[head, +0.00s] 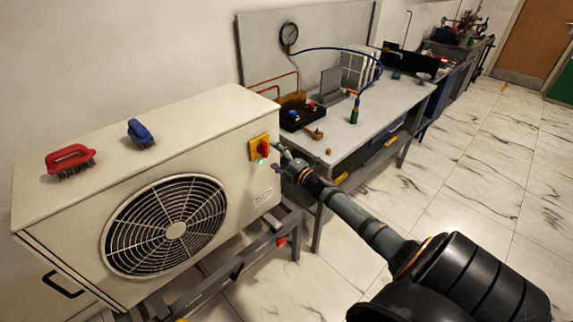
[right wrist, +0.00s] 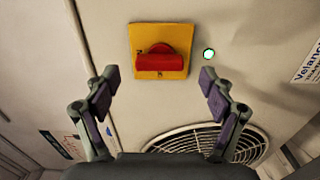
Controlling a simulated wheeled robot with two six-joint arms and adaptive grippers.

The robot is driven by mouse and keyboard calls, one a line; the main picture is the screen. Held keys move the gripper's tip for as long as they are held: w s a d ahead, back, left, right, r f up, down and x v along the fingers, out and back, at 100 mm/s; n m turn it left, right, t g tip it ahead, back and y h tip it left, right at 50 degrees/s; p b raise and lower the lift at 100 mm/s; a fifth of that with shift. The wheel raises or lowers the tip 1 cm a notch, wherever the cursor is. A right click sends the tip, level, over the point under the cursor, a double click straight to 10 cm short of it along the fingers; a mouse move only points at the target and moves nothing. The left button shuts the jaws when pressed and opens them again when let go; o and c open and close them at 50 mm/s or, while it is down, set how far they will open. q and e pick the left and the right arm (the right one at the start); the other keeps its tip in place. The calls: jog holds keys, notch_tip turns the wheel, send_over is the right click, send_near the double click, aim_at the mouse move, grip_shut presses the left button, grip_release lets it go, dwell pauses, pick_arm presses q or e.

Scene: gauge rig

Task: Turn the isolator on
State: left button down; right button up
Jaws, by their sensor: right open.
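The isolator (head: 260,147) is a red rotary knob on a yellow plate, on the front face of a cream fan unit (head: 150,140) near its right end. In the right wrist view the isolator's red knob (right wrist: 159,60) lies crosswise on its plate. A small green light (right wrist: 209,54) glows beside the plate. My right gripper (head: 279,156) is open and empty, close in front of the isolator. In the right wrist view its two fingers (right wrist: 156,88) stand apart, one on each side of the knob, not touching it. My left gripper is not in view.
The unit's fan grille (head: 168,225) is left of the isolator. A workbench (head: 385,110) with a gauge (head: 289,35) and hoses stands behind my right arm.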

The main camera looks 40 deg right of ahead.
jog(key=s, duration=0.8)
jog(key=shift+d, duration=0.25)
jog(key=shift+s, duration=0.1)
jog(key=s+d+f+m+g+h, duration=0.1)
jog(key=s+f+m+g, duration=0.3)
jog(key=f, duration=0.6)
jog(key=s+d+f+m+g+h, duration=0.1)
jog(key=s+f+m+h, duration=0.15)
jog(key=s+f, duration=0.6)
jog(key=s+d+f+m+g, duration=0.2)
jog(key=s+f+m+g, duration=0.15)
jog(key=f, duration=0.95)
jog(key=s+a+f+m+g, duration=0.2)
jog(key=s+a+f, duration=0.4)
jog(key=s, duration=0.3)
jog(key=s+a+f+m+g+y, duration=0.1)
jog(key=s+a+f+m+g, duration=0.2)
jog(key=s+a+f, duration=0.4)
jog(key=s+a+f+m+g, duration=0.3)
jog(key=s+a+f, duration=0.3)
jog(key=s, duration=0.7)
jog(key=shift+a+f, duration=0.35)
jog(key=shift+f, duration=0.25)
jog(key=shift+s+y, duration=0.1)
jog(key=shift+y, duration=0.15)
